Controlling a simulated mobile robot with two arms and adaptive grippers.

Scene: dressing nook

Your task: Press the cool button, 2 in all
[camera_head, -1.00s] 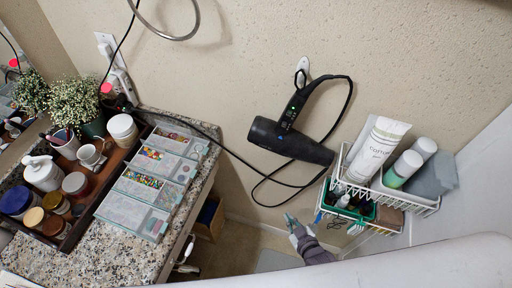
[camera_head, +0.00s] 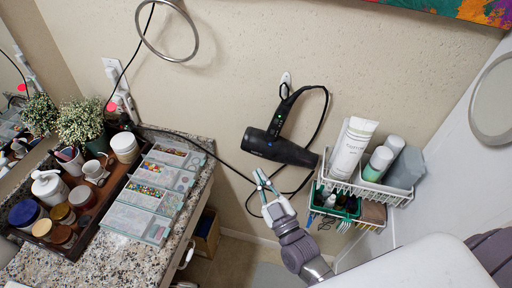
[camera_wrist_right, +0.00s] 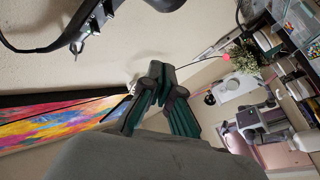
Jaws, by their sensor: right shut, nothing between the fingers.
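A black hair dryer (camera_head: 276,149) hangs on the beige wall, its handle (camera_head: 288,112) pointing up with a small green light and small buttons on it. Which button is the cool one is too small to tell. My right gripper (camera_head: 260,176) is below the dryer's barrel, apart from it, shut and empty, fingertips pointing up and left. In the right wrist view my gripper (camera_wrist_right: 158,72) is in the middle, and the dryer's handle with its buttons (camera_wrist_right: 92,22) is at the upper left. My left gripper is not in view.
The dryer's black cord loops around near my right gripper. A white wire rack (camera_head: 372,188) with bottles and a tube is to the right. A granite counter (camera_head: 85,262) with a wooden tray and bead boxes is at left. A metal ring (camera_head: 168,56) hangs above.

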